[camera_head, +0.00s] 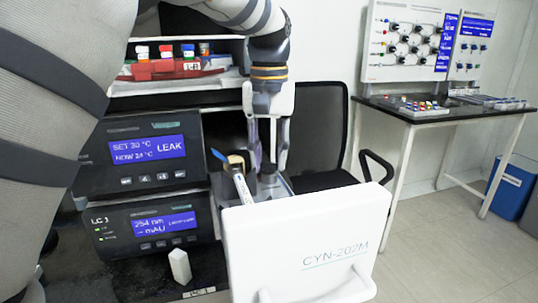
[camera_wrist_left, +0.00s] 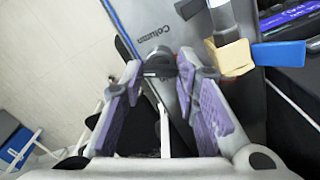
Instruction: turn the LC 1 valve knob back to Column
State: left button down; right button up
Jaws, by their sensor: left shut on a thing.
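My left gripper (camera_head: 268,160) reaches down from above, behind the white CYN-202M panel. In the left wrist view its two purple-padded fingers (camera_wrist_left: 160,75) are shut on a small black valve knob (camera_wrist_left: 158,63). The knob is mostly covered by the fingertips, so which way it points is hard to tell. The "Column" label (camera_wrist_left: 153,33) reads upside down on the grey plate just beyond the knob. The LC 1 unit (camera_head: 145,225) with its blue display stands to the left in the head view. My right gripper is not in view.
A blue lever (camera_wrist_left: 278,53) on a tan block (camera_wrist_left: 233,58) sits close beside the fingers. The white CYN-202M panel (camera_head: 300,235) stands in front of the knob. A small white post (camera_head: 180,266) stands before the LC 1 unit. A black chair (camera_head: 320,130) is behind.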

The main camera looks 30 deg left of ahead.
aim_at(269, 163)
pick_arm(q)
jog(key=shift+m, duration=1.9)
jog(key=c, duration=1.2)
grip_release()
jog(key=shift+c, duration=0.2)
jog(key=shift+r, duration=0.1)
notch_tip(269, 163, up, 12)
